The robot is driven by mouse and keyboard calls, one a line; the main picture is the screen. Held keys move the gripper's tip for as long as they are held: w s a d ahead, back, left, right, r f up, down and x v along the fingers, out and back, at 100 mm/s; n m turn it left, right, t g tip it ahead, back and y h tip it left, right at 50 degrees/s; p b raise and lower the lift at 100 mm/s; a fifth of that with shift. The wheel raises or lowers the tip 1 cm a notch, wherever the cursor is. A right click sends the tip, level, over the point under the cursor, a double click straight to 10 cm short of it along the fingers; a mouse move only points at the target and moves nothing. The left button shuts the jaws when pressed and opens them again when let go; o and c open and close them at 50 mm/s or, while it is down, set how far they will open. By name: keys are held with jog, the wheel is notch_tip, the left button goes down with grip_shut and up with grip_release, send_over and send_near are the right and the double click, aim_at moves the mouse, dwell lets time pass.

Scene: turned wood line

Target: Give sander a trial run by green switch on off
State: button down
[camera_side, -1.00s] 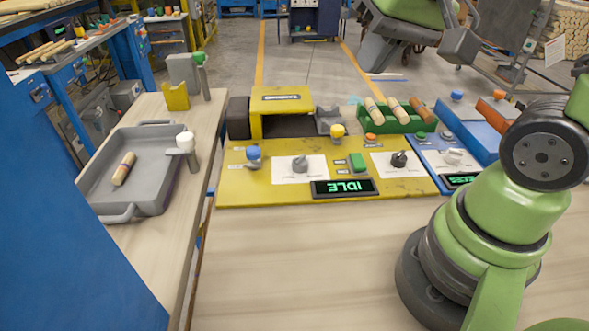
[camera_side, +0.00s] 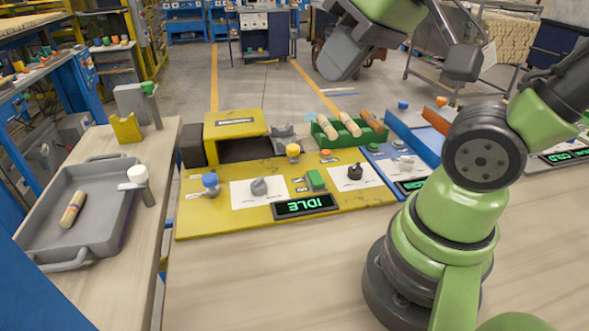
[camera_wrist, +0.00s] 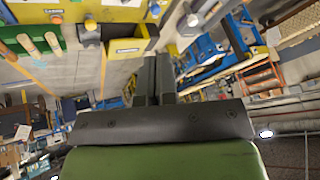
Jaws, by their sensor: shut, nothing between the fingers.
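The green switch (camera_side: 316,180) sits on the yellow sloping panel (camera_side: 240,215), between a grey knob (camera_side: 259,187) and a black knob (camera_side: 355,171) on white plates. The dark display (camera_side: 305,206) below it reads IDLE in green, turned upside down. The yellow sander housing (camera_side: 235,124) stands behind the panel at left. My gripper (camera_side: 338,70) is raised high beyond the bench, well clear of the switch, and is shut and empty. Its grey fingers (camera_wrist: 157,75) lie together in the wrist view. The switch cannot be made out in the wrist view.
A blue knob (camera_side: 210,181), a yellow knob (camera_side: 293,150) and an orange button (camera_side: 326,154) are also on the panel. A green tray (camera_side: 373,137) of wooden pieces stands behind. A grey tray (camera_side: 108,218) is on the left bench. The front tabletop (camera_side: 255,280) is clear.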

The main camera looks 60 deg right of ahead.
jog(key=w+d+f+n+g+h, duration=0.2)
jog(key=w+d+f+n+g, duration=0.15)
jog(key=w+d+n, duration=0.35)
jog(key=n+g, duration=0.3)
jog(key=n, duration=0.2)
send_over(316, 178)
jog(key=w+d, duration=0.2)
jog(key=d, duration=0.1)
notch_tip(316, 178, down, 11)
jog(key=shift+a+r+y, duration=0.1)
jog(key=shift+a+y, duration=0.05)
jog(key=shift+y, duration=0.15)
notch_tip(316, 178, down, 14)
jog(key=shift+f, duration=0.1)
jog(key=shift+f, duration=0.25)
jog(key=shift+r, duration=0.15)
